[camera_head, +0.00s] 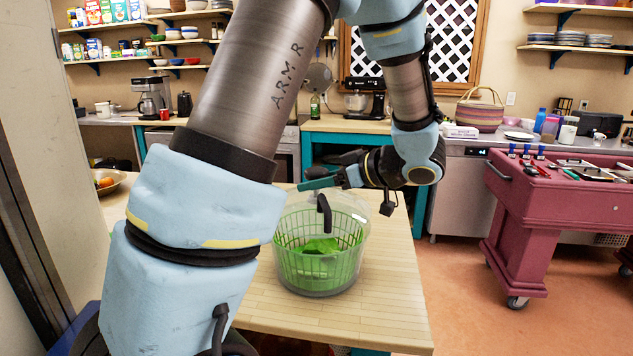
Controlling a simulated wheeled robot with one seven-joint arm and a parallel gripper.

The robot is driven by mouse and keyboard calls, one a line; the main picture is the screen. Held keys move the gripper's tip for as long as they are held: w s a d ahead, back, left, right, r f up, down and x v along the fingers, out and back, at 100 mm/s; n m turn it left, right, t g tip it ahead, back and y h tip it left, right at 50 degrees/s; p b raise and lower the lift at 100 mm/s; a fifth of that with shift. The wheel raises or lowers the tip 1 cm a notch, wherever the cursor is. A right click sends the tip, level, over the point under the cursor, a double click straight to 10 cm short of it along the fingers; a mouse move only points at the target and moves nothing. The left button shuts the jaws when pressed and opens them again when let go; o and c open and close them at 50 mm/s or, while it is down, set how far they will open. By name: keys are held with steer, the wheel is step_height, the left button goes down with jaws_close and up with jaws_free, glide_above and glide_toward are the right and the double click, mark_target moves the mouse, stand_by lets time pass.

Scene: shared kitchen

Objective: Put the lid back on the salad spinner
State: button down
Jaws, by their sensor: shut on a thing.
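The salad spinner (318,268) stands on the light wooden table, a clear bowl around a green slotted basket with bright green leaves inside. A black curved handle (325,212) shows at its top, with clear plastic around it. I cannot tell whether this clear part is the lid or whether it is seated. My gripper (338,178) is just above and behind the spinner's top, pointing left. It is shut on a narrow dark green piece (315,184), which I cannot identify for sure. My own arm covers the area left of the spinner.
The wooden table (385,290) is clear to the right and front of the spinner. A metal bowl of fruit (105,181) sits at the left. A red tool cart (550,205) stands to the right across open floor. Counters with a woven basket (478,112) line the back.

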mark_target(316, 197)
step_height(316, 197, down, 2)
steer(key=shift+f+b, duration=0.1)
steer(key=shift+b, duration=0.6)
steer(key=shift+s+d+p, duration=0.1)
steer(key=shift+d+p, duration=0.05)
steer(key=shift+p, duration=0.75)
stand_by(0.4)
steer(key=shift+f+b, duration=0.3)
steer(key=shift+f, duration=0.3)
stand_by(0.6)
steer(key=shift+c, duration=2.2)
jaws_free()
